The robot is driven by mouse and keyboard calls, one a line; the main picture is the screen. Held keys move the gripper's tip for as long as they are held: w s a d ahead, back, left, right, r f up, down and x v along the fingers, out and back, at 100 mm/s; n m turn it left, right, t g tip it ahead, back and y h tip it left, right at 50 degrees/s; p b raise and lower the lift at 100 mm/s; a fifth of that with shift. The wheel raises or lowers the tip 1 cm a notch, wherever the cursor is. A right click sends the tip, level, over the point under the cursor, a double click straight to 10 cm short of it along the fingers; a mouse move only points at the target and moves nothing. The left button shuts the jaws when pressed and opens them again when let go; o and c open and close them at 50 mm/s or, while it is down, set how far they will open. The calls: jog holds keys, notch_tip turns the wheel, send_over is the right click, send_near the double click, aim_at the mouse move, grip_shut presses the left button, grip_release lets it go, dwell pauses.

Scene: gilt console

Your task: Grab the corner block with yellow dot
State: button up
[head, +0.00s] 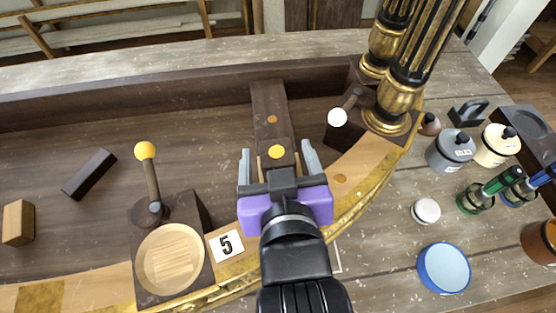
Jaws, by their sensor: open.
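The dark brown block with a yellow dot (277,152) on top sits near the front edge of the console, in line with a brown strip (268,98) that runs toward the back rail and bears an orange dot. My gripper (278,151), with a purple body and grey fingers, is open. In the head view its fingers lie on the left and right of the block, with gaps between. I cannot tell the height of the fingertips against the block. The block's near end is hidden by my gripper.
A lever with a yellow ball (145,151) stands at left beside a round wooden dish (170,259). A white-balled lever (337,117) and gilt columns (387,107) stand close on the right. Loose blocks (89,174) lie far left; jars (451,150) stand on the table at right.

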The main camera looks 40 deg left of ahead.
jog(key=shift+w+a+f, duration=0.25)
jog(key=shift+w+a, duration=0.15)
jog(key=shift+a, duration=0.1)
jog(key=c, duration=1.5)
jog(key=shift+r, duration=0.1)
